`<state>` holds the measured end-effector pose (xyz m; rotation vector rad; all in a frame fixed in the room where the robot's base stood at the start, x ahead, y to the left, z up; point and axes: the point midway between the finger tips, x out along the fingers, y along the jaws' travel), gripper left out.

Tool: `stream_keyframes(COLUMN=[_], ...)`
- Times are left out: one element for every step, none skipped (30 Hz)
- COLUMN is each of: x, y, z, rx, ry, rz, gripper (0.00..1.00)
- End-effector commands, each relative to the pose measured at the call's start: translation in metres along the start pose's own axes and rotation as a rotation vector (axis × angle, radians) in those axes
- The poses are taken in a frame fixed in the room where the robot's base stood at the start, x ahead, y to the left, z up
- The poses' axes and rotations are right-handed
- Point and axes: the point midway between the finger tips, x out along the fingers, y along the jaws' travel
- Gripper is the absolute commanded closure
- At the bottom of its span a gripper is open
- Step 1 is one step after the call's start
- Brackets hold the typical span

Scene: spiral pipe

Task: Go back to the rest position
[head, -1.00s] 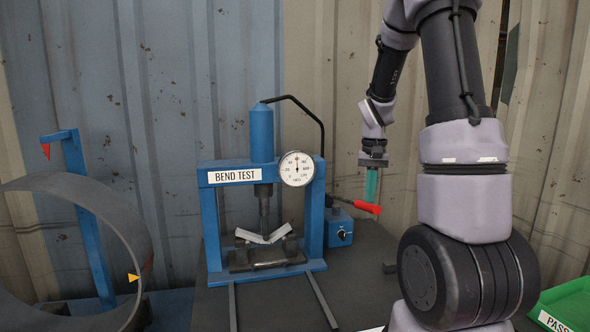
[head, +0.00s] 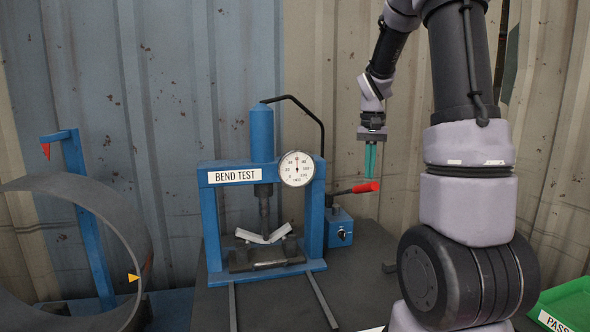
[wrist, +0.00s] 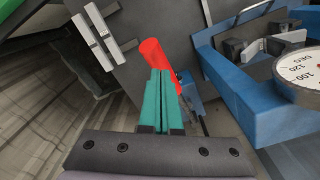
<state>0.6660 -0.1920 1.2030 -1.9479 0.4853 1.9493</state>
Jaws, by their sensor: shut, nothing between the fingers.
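My gripper (head: 370,158) hangs from my arm to the right of the press, its teal fingers shut and pointing down, with nothing between them. In the wrist view the teal fingers (wrist: 162,105) lie side by side at the lower middle. The red-tipped lever (head: 367,187) of the pump box is just below the fingertips in the head view. In the wrist view its red grip (wrist: 155,55) shows beyond the fingertips. Whether they touch cannot be told for certain, but a small gap seems to show in the head view.
The blue bend test press (head: 262,185) with its dial (head: 296,168) stands left of my gripper and holds a bent pale piece (head: 264,236). A large grey ring (head: 120,222) is at far left. A green bin (head: 568,304) is at lower right. Behind is a corrugated wall (head: 190,90).

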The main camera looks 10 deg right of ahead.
Motion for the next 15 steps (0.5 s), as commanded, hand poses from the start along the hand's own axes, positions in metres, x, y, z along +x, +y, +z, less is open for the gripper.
stream_keyframes(x=[0.000,0.000,0.000,-0.001,-0.003,-0.007,-0.011,-0.016,-0.024,-0.031,-0.039,-0.050,-0.058,-0.066,-0.075], y=[0.000,0.000,0.000,0.000,-0.001,-0.002,-0.003,-0.005,-0.007,-0.009,-0.011,-0.014,-0.016,-0.019,-0.021], z=[0.000,0.000,0.000,0.001,0.003,0.005,0.008,0.013,0.020,0.027,0.035,0.047,0.057,0.068,0.082], rx=[0.000,0.000,0.000,0.000,-0.001,-0.003,-0.004,-0.007,-0.011,-0.015,-0.018,-0.024,-0.030,-0.036,-0.044], ry=[0.000,0.000,0.001,0.003,0.006,0.013,0.022,0.033,0.050,0.065,0.082,0.109,0.130,0.150,0.178], rz=[0.000,0.000,-0.001,-0.003,-0.006,-0.012,-0.020,-0.029,-0.044,-0.058,-0.074,-0.098,-0.116,-0.136,-0.159], gripper=[1.00,1.00,1.00,1.00,1.00,1.00,1.00,1.00,1.00,1.00,1.00,1.00,1.00,1.00,1.00])
